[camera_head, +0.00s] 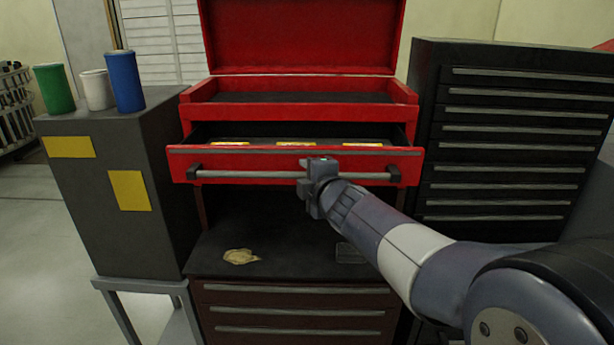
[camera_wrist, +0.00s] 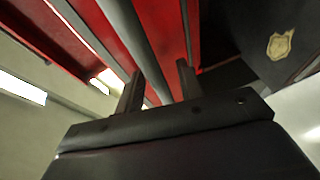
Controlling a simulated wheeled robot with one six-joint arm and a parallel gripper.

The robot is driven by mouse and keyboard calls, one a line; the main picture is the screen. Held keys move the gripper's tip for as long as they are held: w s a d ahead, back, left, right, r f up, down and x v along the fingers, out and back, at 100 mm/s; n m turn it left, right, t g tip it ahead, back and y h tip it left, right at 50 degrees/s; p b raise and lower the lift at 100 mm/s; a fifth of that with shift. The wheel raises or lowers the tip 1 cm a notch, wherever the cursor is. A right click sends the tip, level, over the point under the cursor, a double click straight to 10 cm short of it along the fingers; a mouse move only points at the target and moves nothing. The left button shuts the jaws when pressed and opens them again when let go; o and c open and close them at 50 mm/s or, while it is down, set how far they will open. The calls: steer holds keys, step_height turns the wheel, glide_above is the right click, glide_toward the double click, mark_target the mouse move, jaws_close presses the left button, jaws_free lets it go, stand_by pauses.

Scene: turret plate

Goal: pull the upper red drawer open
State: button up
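The upper red drawer (camera_head: 250,160) of the red tool chest stands pulled out, with its dark inside and several yellow-labelled items showing. A grey bar handle (camera_head: 245,175) runs across its front between two black end mounts. My gripper (camera_head: 308,176) is at the middle of this handle and hides part of it. In the wrist view the two fingers of my gripper (camera_wrist: 160,84) stand apart on either side of the handle bar (camera_wrist: 127,28). A gap shows between the bar and the right finger, so the fingers look open around it.
A grey cabinet (camera_head: 105,205) with green, white and blue cylinders stands left. A black drawer cabinet (camera_head: 430,130) stands right. Below the drawer is a dark shelf (camera_head: 290,245) with a crumpled tan cloth (camera_head: 241,257), above several dark red drawers (camera_head: 290,312). The chest lid (camera_head: 302,35) is up.

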steer(key=p+v, duration=0.2)
steer(key=v, duration=0.8)
steer(key=shift+s, duration=0.35)
steer(key=shift+w+d+r, duration=0.1)
